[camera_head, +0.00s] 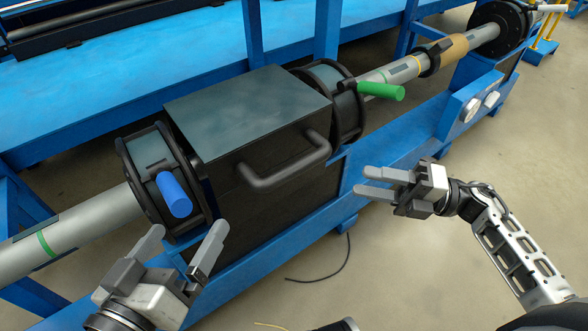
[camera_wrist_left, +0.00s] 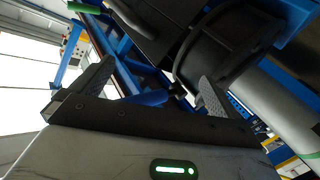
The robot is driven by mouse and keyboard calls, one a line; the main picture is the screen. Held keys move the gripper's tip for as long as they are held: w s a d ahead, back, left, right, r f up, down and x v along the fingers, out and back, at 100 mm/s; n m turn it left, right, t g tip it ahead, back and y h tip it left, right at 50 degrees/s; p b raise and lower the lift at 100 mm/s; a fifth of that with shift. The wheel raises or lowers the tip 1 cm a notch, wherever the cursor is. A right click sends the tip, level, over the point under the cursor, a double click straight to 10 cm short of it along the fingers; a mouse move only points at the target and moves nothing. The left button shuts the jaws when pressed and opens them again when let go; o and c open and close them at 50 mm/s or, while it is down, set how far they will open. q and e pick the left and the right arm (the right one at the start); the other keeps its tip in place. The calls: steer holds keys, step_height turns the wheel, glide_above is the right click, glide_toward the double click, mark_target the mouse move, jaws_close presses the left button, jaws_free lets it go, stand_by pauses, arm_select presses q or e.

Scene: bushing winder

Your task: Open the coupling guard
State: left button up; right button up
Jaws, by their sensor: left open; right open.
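The coupling guard (camera_head: 245,125) is a dark box with a flat top, closed over the shaft between two black flanged wheels. A black bar handle (camera_head: 285,168) is on its front face. My left gripper (camera_head: 183,242) is open and empty, in front of the left wheel, just below the blue knob (camera_head: 174,194). In the left wrist view the blue knob (camera_wrist_left: 150,98) shows between the open fingers, apart from them as far as I can tell. My right gripper (camera_head: 370,181) is open and empty, right of the guard handle and apart from it, its fingers pointing left.
A green knob (camera_head: 380,91) sticks out from the right wheel (camera_head: 345,115). A grey shaft (camera_head: 90,222) runs out both sides. The blue machine frame (camera_head: 400,145) runs along the front. The floor (camera_head: 420,265) at the right is mostly clear, with a thin black cable.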

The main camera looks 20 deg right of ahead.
mark_target(295, 168)
steer(key=b+x, duration=0.1)
steer(key=x, duration=1.2)
steer(key=shift+w+a+b, duration=0.2)
steer(key=shift+a+b, duration=0.1)
jaws_close()
